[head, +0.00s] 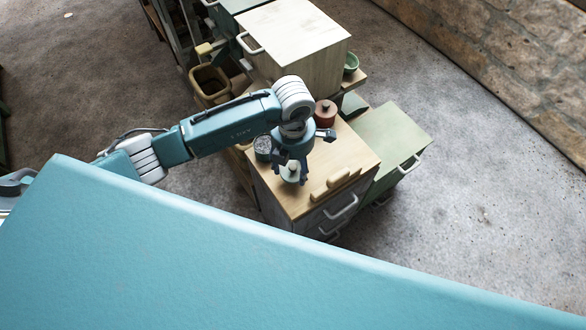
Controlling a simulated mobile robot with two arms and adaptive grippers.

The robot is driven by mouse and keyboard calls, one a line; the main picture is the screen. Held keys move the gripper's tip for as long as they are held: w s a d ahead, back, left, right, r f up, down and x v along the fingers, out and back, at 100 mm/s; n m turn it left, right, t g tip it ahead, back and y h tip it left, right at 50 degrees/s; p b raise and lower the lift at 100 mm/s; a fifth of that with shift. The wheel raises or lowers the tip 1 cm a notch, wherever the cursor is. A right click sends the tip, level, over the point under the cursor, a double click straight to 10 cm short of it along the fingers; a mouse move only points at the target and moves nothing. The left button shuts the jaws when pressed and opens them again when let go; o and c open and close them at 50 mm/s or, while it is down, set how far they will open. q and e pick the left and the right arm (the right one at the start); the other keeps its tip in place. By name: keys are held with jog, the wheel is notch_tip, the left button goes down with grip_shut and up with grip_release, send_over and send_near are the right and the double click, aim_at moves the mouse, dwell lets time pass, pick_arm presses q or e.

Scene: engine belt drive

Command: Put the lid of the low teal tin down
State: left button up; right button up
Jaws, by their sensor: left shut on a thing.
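My left gripper (290,167) points down over the wooden top of a low cabinet (298,206). It is shut on a small pale lid with a knob (291,178), partly hidden by the fingers. I cannot tell whether the lid touches the wooden top or hangs just above it. The low teal tin (262,145) stands just left of the gripper, without a lid, with speckled grey contents showing. My right gripper is out of view.
A dark red lidded pot (325,112) stands behind the gripper. A pale wooden piece (335,184) lies near the front edge of the top. A green cabinet (388,140) adjoins on the right. The wooden top right of the gripper is mostly clear.

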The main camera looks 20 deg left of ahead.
aim_at(293, 166)
pick_arm(q)
jog(key=shift+f, duration=1.2)
jog(key=shift+f, duration=0.2)
jog(key=o, duration=0.8)
jog(key=shift+o, duration=0.2)
jog(key=shift+r, duration=0.1)
notch_tip(293, 166, up, 12)
jog(key=shift+r+b, duration=0.15)
jog(key=shift+b, duration=0.4)
